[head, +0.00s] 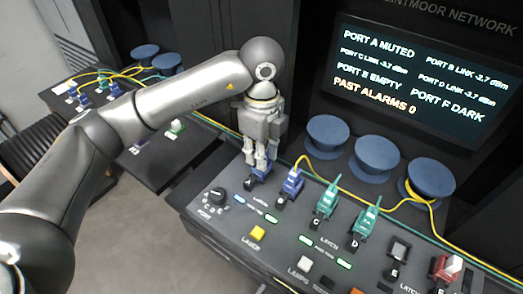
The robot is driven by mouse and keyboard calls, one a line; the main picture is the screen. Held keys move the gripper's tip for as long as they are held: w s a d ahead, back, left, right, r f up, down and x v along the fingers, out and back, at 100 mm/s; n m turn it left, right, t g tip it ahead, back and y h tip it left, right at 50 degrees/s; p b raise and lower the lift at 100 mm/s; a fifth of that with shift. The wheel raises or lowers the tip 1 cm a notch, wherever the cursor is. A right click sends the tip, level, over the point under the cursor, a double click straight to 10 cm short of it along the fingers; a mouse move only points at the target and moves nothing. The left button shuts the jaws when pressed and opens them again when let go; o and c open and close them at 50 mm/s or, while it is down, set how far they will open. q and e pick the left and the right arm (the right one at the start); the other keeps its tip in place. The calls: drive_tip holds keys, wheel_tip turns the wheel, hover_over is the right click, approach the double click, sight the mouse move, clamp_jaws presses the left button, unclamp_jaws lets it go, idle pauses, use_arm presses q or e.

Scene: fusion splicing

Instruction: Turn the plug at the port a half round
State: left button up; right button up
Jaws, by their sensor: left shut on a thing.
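My left gripper (257,168) comes down from above at the left end of the black panel (290,225). It is shut on a blue plug (256,181) in the leftmost port; the fingers hide most of this plug. Another blue plug (291,184) stands upright just to its right, apart from the gripper. The screen (420,80) reads "PORT A MUTED", "PORT E EMPTY" and "PORT F DARK". My right gripper is not in view.
Green plugs (327,201) (364,221) stand at ports C and D, and a red one (446,268) at the far right. The port between (398,254) looks empty. A knob (217,196) and yellow button (258,233) sit in front. Blue spools (327,135) and yellow fibre lie behind.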

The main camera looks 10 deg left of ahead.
use_arm(q)
drive_tip(key=shift+f, duration=0.35)
drive_tip(key=o, duration=0.9)
drive_tip(key=shift+r, duration=0.1)
wheel_tip(320, 180, up, 12)
